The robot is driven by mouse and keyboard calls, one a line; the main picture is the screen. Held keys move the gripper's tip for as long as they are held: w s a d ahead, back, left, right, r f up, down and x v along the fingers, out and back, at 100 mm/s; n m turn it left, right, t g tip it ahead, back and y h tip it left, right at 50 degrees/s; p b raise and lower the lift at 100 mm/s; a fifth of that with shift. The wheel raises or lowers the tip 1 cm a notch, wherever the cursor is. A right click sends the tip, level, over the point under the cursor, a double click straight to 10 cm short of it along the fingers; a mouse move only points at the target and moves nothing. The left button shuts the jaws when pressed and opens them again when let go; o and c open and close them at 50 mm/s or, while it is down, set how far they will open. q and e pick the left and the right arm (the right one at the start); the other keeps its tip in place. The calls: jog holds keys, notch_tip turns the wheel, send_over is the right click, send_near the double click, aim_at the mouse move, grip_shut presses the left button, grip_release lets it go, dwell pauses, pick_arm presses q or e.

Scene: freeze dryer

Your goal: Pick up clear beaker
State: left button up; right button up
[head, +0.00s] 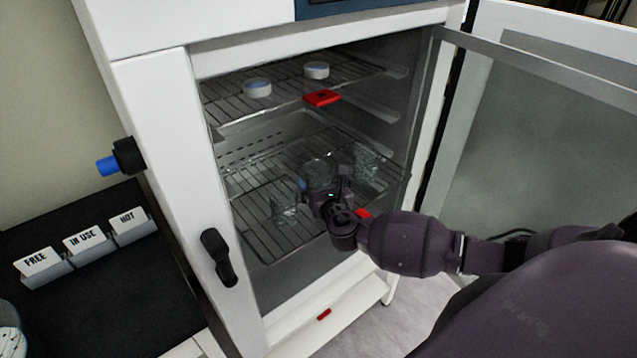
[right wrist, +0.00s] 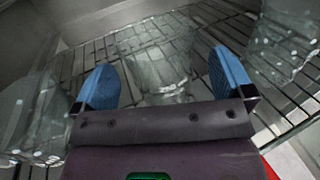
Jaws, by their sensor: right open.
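Several clear glass beakers stand on the lower wire shelf inside the open cabinet. In the right wrist view, one clear beaker (right wrist: 163,62) stands between the blue fingers of my right gripper (right wrist: 162,75), with a gap to each finger. In the head view this beaker (head: 317,168) shows just beyond my right gripper (head: 322,187), which partly hides it. My right gripper is open and reaches in from the right. Another beaker (head: 284,211) stands to the left and one (head: 366,160) to the right. My left gripper is out of view.
The lower wire shelf (head: 250,192) has a red tag (head: 362,214) at its front. The upper shelf (head: 232,110) holds two round white dishes (head: 257,88) (head: 317,70) and a red tag (head: 322,98). The cabinet door (head: 545,110) stands open at right. Label blocks (head: 86,245) stand at left.

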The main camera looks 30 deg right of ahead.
jog(key=shift+x, duration=1.25)
jog(key=shift+c, duration=0.4)
jog(key=c, duration=1)
jog(key=shift+o, duration=0.2)
jog(key=shift+r, duration=0.1)
